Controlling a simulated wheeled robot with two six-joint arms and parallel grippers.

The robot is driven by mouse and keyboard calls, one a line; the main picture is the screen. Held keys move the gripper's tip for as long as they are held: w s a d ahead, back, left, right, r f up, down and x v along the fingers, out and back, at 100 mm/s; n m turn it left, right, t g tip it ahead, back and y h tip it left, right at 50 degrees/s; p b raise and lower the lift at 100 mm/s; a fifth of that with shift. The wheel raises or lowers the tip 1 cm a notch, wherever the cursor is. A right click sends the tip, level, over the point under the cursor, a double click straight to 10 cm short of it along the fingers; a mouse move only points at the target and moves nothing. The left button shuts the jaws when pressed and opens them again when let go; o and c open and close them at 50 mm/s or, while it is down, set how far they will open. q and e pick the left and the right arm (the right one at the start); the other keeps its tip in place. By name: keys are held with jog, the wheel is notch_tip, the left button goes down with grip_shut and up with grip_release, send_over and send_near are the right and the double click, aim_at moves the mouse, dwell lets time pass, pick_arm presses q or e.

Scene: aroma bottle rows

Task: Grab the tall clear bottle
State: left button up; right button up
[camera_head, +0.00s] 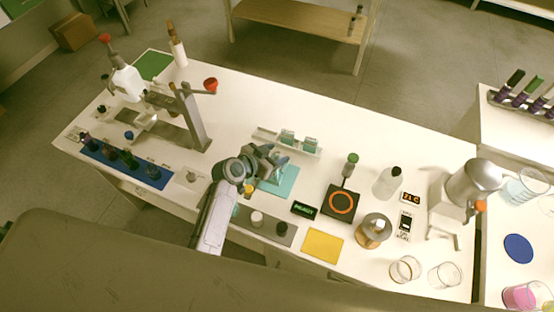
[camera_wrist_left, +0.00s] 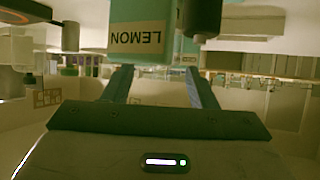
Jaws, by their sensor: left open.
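My left gripper (camera_head: 268,163) is over the teal mat (camera_head: 290,182) near the middle of the table, its fingers apart. In the left wrist view its two fingers (camera_wrist_left: 160,88) are apart with nothing gripped between them. A bottle with an upside-down LEMON label (camera_wrist_left: 140,38) stands just beyond the fingertips, with teal above and below the label. A dark cylinder (camera_wrist_left: 202,18) is beside it. In the head view, the gripper hides what is there. A pale bottle with a dark cap (camera_head: 387,183) stands farther right; I cannot tell if it is the tall clear one. My right gripper is not in view.
A white rack (camera_head: 312,151) with small teal-labelled items stands behind the gripper. A black plate with an orange ring (camera_head: 353,203) and a yellow sheet (camera_head: 322,246) lie right. A metal stand (camera_head: 195,118) rises left, by a blue tray (camera_head: 152,180) of dark bottles.

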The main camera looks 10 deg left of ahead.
pick_arm(q)
jog(key=shift+w+d+f, duration=0.3)
jog(key=shift+w+f, duration=0.05)
jog(key=shift+w, duration=0.1)
grip_shut()
